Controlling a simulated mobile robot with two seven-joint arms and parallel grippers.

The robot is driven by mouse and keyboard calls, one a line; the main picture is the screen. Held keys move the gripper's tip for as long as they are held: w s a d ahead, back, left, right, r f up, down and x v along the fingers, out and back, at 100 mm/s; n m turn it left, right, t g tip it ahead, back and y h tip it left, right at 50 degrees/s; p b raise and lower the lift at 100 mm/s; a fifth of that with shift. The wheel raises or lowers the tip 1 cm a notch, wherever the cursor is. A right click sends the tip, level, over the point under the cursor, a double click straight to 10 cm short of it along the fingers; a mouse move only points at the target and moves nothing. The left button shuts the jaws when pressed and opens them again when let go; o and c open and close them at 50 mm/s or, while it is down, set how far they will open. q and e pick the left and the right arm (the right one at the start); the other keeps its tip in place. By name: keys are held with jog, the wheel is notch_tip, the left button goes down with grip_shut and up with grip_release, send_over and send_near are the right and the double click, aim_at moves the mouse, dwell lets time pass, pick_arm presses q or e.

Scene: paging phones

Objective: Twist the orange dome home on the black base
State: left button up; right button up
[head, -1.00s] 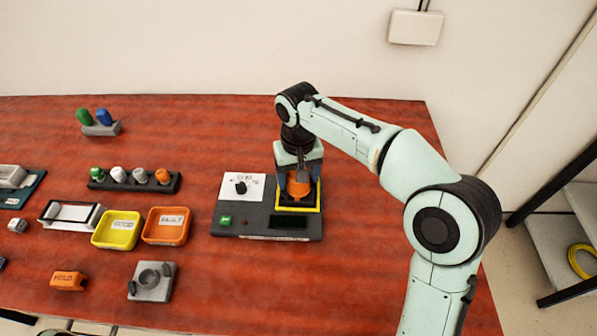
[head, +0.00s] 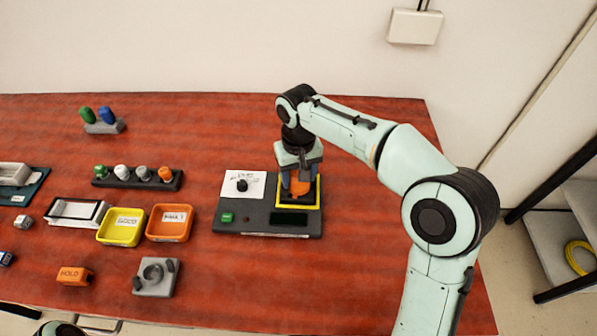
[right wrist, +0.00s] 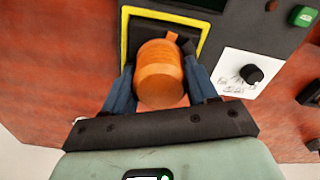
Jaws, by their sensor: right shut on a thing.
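The orange dome (head: 300,188) sits inside the yellow-edged square on the grey test unit. In the right wrist view the dome (right wrist: 160,75) shows large, with a small orange tab at its upper right. My right gripper (head: 299,184) points down and is shut on the dome, one blue finger on each side. The black base (right wrist: 146,32) shows in the right wrist view as a dark area under the dome, inside the yellow frame. The joint between dome and base is mostly hidden, so I cannot tell how they are seated. My left gripper is out of view.
The test unit (head: 255,229) carries a white card with a black knob (head: 242,185) and a green button (head: 227,217). Left of it stand the orange tray (head: 169,238), yellow tray (head: 122,244) and a rack of several small domes (head: 136,182).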

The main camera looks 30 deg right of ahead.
jog(key=shift+m, duration=0.3)
jog(key=shift+m, duration=1.2)
jog(key=shift+p, duration=0.3)
jog(key=shift+m, duration=1.2)
jog(key=shift+m+p, duration=0.45)
jog(key=shift+m, duration=0.75)
